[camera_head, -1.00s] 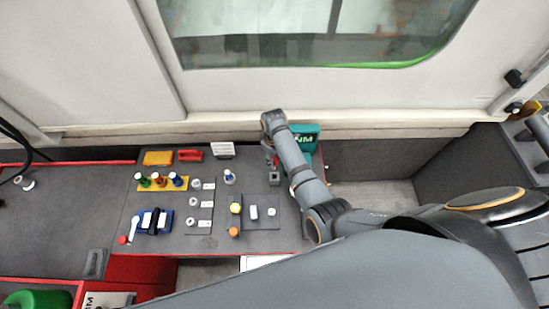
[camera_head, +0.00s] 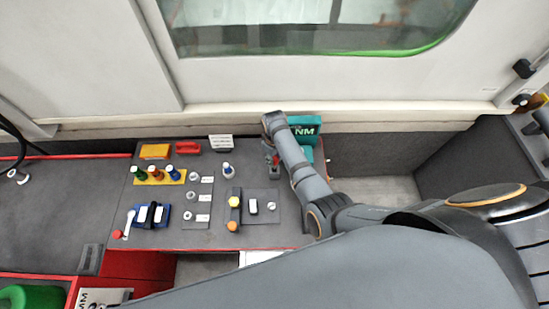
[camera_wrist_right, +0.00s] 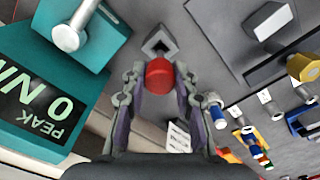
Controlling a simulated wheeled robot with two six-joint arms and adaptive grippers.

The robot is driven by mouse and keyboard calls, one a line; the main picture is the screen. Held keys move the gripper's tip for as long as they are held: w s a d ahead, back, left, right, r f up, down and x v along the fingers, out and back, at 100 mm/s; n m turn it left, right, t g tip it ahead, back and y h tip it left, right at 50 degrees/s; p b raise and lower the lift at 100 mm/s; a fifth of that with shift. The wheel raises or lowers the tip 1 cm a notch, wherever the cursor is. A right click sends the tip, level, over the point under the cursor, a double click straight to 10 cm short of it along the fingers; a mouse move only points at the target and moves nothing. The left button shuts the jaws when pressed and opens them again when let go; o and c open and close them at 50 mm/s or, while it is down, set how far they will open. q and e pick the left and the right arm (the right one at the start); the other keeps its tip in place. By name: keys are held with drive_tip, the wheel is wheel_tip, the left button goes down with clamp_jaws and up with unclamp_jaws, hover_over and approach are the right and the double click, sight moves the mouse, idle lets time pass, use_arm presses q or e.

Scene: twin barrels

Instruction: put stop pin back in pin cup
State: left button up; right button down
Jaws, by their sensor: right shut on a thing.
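My right gripper (camera_wrist_right: 159,88) is shut on the stop pin (camera_wrist_right: 159,74), whose red round head shows between the fingertips in the right wrist view. The pin's shaft is hidden below the head. The pin cup (camera_wrist_right: 160,44), a small grey square holder with a dark opening, stands just beyond the red head, and the head overlaps its near edge in this view. I cannot tell whether the pin's tip is in the cup. In the head view the cup (camera_head: 275,174) is small, beside my right forearm. My left gripper is not in view.
A teal device marked "PEAK 0 NM" (camera_wrist_right: 45,95) stands close on the left in the wrist view. A panel with a yellow knob (camera_head: 234,201) and a white block (camera_head: 253,207) lies near the cup. A blue-topped fitting (camera_head: 228,169) and coloured pegs stand farther left.

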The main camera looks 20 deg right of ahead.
sight(275, 168)
drive_tip(key=shift+p, duration=0.35)
idle(0.7)
idle(0.3)
drive_tip(key=shift+p, duration=0.55)
drive_tip(key=shift+f+b, duration=2.2)
drive_tip(key=shift+f, duration=0.85)
drive_tip(key=c, duration=1)
unclamp_jaws()
drive_tip(key=shift+o, duration=0.2)
